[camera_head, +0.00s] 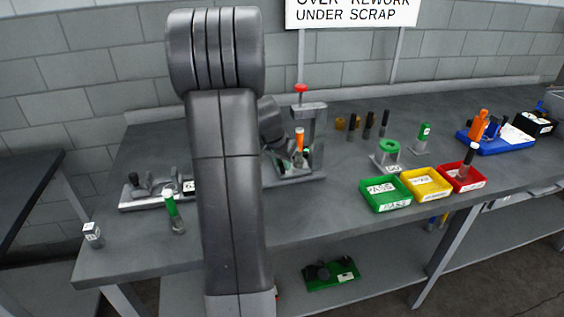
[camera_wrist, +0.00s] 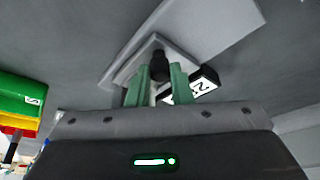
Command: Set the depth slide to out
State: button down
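In the wrist view, my gripper (camera_wrist: 160,72) has its two green fingers on either side of a small black knob (camera_wrist: 160,62). The knob stands on a pale grey plate (camera_wrist: 125,70), with a black and white label block (camera_wrist: 203,82) beside it. I cannot tell whether the fingers press on the knob or only stand beside it. My arm hides the gripper in the head view. There, a press fixture (camera_head: 316,130) with a red knob on top stands just right of my arm. I cannot tell which part is the depth slide or its setting.
A low grey fixture (camera_head: 130,200) lies left of my arm, beside a green-topped tool (camera_head: 172,212). Green (camera_head: 385,193), yellow (camera_head: 427,182) and red (camera_head: 462,178) bins line the front edge. Several dark pegs (camera_head: 368,126) and a blue tray (camera_head: 497,143) stand farther back. The front middle is clear.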

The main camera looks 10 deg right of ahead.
jog(key=shift+a+b, duration=0.9)
jog(key=shift+a, duration=1.35)
jog(key=shift+r, duration=0.1)
jog(key=c, duration=1.3)
grip_release()
jog(key=v, duration=1.3)
jog(key=shift+s+r, duration=0.25)
jog(key=shift+r, duration=0.05)
jog(key=shift+a, duration=0.1)
